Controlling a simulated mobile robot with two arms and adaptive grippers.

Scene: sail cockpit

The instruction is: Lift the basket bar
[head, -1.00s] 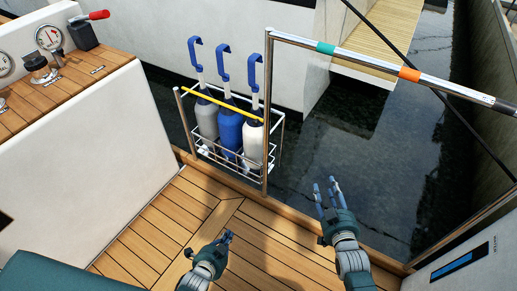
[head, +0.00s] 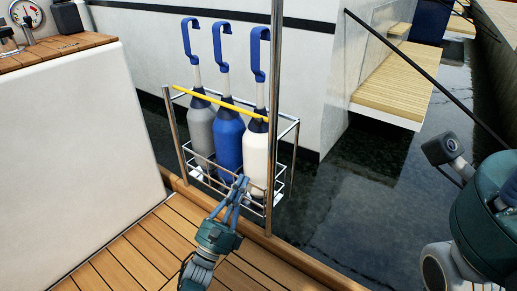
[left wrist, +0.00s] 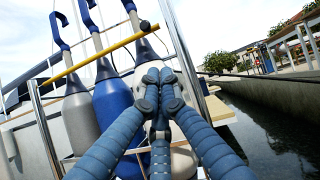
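The yellow basket bar (head: 220,104) runs slantwise across the front of the wire basket (head: 197,168), between two metal posts. It also crosses the upper left wrist view (left wrist: 95,58). Behind it stand a grey bottle-shaped fender (head: 200,130), a blue one (head: 228,140) and a white one (head: 257,158), each with a blue hooked strap. My left gripper (head: 238,184) is before the basket's lower front, below the bar and apart from it. Its fingertips are drawn together in the left wrist view (left wrist: 158,82), with nothing seen between them. My right gripper is not visible.
A tall metal post (head: 275,110) rises at the basket's right. The white cockpit side (head: 75,160) is on the left, the plank deck (head: 140,250) below. Dark water (head: 370,215) lies beyond the deck edge. My right arm fills the right edge.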

